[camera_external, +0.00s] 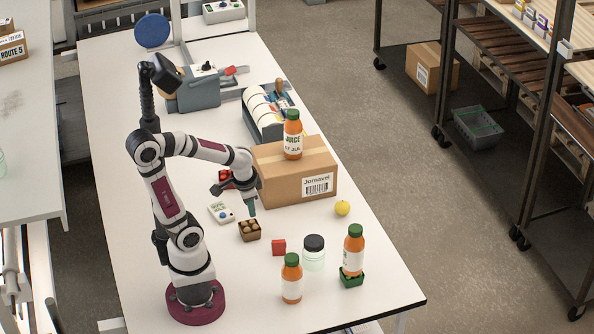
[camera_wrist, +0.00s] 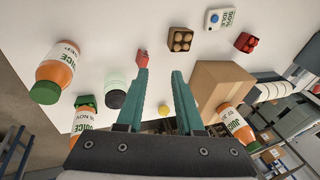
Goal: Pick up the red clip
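A small red block-like object (camera_external: 279,247), the likeliest match for the red clip, lies on the white table; its clip shape cannot be made out. In the wrist view the red object (camera_wrist: 143,55) shows just beyond the left fingertip, partly hidden by it. My gripper (camera_external: 252,209) points down above the table, behind and left of the red object, apart from it. In the wrist view the teal fingers of my gripper (camera_wrist: 160,72) are spread with nothing between them.
Near the red object are a brown egg carton (camera_external: 249,231), a dark-lidded jar (camera_external: 314,256), and juice bottles (camera_external: 291,280) (camera_external: 353,252), one in a green carton (camera_external: 351,279). A cardboard box (camera_external: 283,180) with a bottle on top stands behind. A yellow ball (camera_external: 342,208) lies right.

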